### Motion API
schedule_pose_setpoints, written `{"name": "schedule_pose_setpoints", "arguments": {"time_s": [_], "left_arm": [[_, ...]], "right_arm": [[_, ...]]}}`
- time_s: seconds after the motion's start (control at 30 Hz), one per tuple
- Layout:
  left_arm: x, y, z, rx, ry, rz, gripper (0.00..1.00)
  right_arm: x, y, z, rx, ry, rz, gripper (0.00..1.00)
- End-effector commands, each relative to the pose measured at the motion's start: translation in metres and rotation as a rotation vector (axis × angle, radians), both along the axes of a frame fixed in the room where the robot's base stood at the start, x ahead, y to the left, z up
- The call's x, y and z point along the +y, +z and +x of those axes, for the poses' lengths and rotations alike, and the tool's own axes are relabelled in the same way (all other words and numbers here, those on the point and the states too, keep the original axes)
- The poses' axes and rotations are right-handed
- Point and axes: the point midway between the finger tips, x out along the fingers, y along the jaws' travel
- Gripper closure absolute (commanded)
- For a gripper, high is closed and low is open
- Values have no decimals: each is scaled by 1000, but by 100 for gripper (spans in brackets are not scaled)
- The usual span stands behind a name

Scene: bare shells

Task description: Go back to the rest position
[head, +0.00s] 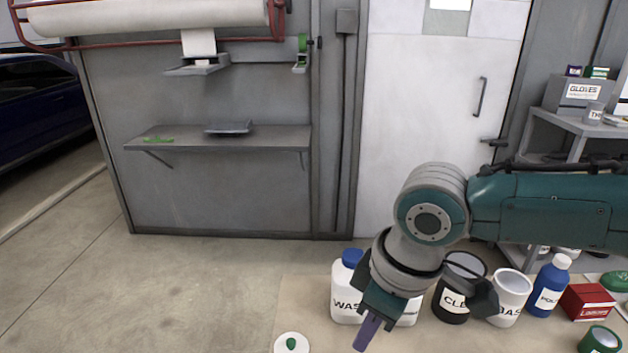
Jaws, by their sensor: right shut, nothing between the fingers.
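My right arm comes in from the right, bends at the elbow and reaches down over the table (262,340). My right gripper (366,334) points down with its purple fingers shut and empty. It is in front of a white bottle with a blue cap (344,285), labelled "WAS", and hides part of it. I cannot tell whether the fingers touch anything. My left gripper is not in view.
Floor beyond the table's left is clear.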

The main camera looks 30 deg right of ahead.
Motion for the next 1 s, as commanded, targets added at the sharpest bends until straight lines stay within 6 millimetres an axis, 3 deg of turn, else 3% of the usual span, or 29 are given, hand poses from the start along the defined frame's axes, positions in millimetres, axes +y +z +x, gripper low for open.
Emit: {"name": "schedule_pose_setpoints", "arguments": {"time_s": [0.37,0.47,0.57,0.63,0.7,0.87,1.0], "left_arm": [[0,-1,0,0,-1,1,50],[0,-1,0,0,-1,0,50],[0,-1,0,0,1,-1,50],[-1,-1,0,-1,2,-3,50],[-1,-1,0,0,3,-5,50],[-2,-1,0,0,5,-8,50],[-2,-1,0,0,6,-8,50]], "right_arm": [[4,-1,-2,1,7,5,100],[28,-4,-16,4,44,34,100],[69,-1,-43,-9,95,90,100],[94,9,-63,-35,101,130,100],[106,21,-80,-65,72,152,100],[97,44,-107,-107,-53,142,100],[70,59,-130,-119,-187,91,100]]}}
